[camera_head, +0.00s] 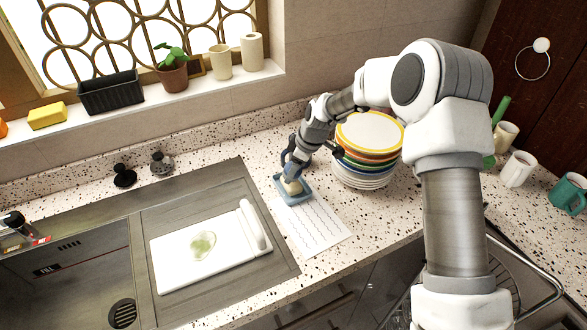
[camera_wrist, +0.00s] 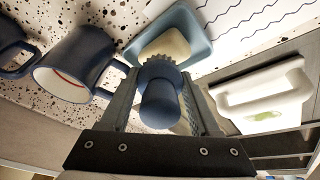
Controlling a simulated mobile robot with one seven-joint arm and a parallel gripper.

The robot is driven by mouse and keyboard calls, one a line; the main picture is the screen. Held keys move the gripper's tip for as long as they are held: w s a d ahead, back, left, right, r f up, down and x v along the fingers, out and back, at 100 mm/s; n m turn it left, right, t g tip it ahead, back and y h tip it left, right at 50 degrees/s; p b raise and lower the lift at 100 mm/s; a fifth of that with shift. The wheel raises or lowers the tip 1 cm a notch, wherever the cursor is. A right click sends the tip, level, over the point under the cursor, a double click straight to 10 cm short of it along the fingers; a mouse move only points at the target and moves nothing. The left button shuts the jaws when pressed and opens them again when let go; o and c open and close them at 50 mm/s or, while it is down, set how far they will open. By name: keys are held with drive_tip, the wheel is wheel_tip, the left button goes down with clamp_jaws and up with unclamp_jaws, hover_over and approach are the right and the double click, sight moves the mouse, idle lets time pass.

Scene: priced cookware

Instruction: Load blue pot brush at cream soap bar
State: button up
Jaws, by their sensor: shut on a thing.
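The cream soap bar (camera_wrist: 167,46) lies in a blue dish (camera_wrist: 196,38). The bristles overlap the soap's edge in that view; I cannot tell whether they touch. In the head view the soap bar (camera_head: 291,187) and dish (camera_head: 298,198) are just below my gripper, which hides much of the brush.
Dark blue mugs (camera_wrist: 85,62) stand close beside the gripper in the wrist view. A plate stack (camera_head: 370,140) is just right of it. A lined paper sheet (camera_head: 316,227) lies in front of the dish. A white cutting board (camera_head: 205,250) lies over the sink to the left.

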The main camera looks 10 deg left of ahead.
sight(289, 163)
drive_tip(key=shift+f+b, duration=0.8)
drive_tip(key=shift+b, duration=0.15)
idle(2.0)
drive_tip(key=shift+r+p, duration=1.5)
drive_tip(key=shift+r, duration=2.05)
